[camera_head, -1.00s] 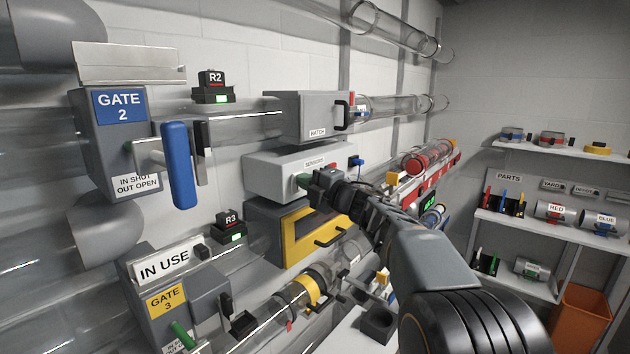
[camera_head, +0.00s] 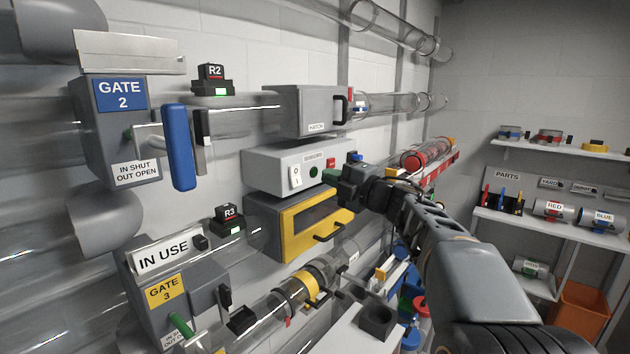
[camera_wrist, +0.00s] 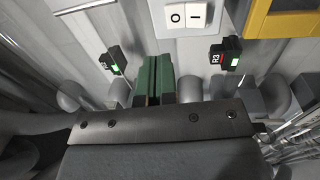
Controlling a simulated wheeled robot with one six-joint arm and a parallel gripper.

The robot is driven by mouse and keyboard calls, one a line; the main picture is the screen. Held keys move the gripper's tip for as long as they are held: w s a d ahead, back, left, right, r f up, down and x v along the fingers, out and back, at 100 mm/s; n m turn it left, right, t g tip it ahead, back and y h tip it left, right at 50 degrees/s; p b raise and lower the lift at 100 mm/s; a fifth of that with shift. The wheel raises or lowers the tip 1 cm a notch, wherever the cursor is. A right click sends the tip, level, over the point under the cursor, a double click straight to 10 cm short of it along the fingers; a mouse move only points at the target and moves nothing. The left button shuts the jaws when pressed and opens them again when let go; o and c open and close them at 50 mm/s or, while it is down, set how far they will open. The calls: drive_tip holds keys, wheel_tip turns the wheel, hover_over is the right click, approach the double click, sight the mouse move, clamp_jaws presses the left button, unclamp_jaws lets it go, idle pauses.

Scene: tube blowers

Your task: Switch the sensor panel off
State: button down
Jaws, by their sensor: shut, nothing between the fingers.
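I cannot tell which half is pressed in. A dark green round spot (camera_head: 314,174) sits right of the switch. My gripper (camera_head: 328,175) is in front of the panel's right part, clear of the switch. In the wrist view its green fingers (camera_wrist: 154,66) are closed together and empty, below and left of the switch.
Gate 2's blue handle (camera_head: 179,147) sticks out at left. Clear tubes run along the wall. Parts shelves (camera_head: 530,225) stand at right.

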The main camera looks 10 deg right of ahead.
drive_tip(key=shift+r+b+v, duration=0.15)
drive_tip(key=shift+r+v, duration=0.05)
drive_tip(key=shift+v, duration=0.7)
drive_tip(key=shift+r+b+v, duration=0.15)
drive_tip(key=shift+r+v, duration=0.1)
drive_tip(key=shift+v, duration=0.6)
drive_tip(key=shift+r+b+v, duration=0.15)
drive_tip(key=shift+r+v, duration=0.05)
drive_tip(key=shift+v, duration=0.7)
drive_tip(key=shift+d, duration=0.1)
